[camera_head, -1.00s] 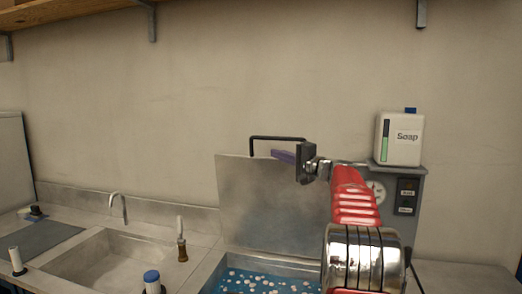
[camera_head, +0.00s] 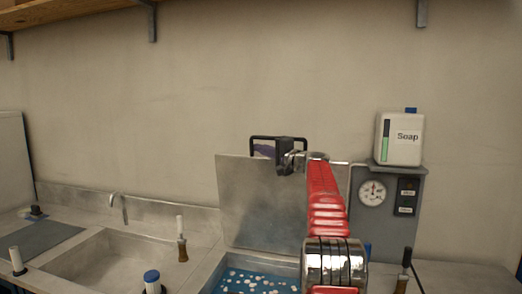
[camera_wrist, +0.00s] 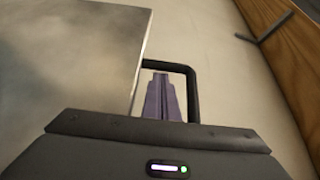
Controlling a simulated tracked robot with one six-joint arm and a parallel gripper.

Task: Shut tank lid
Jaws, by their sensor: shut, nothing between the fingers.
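The tank lid (camera_head: 258,205) is a grey metal plate standing upright behind the open tank (camera_head: 225,275), which holds blue liquid with white floating bits. A black bar handle (camera_head: 262,138) rises from the lid's top edge. My gripper (camera_head: 264,149) has purple fingers and is shut and empty. It is at the lid's top edge, within the outline of the handle. In the wrist view the purple fingers (camera_wrist: 163,97) lie inside the handle loop (camera_wrist: 191,85), beside the lid's edge (camera_wrist: 85,60). I cannot tell whether they touch it.
A sink (camera_head: 110,262) with a tap lies to the left. A soap container (camera_head: 399,138) stands on a grey control box (camera_head: 372,215) to the right. A shelf (camera_head: 70,12) hangs at the upper left. Bottles stand near the sink.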

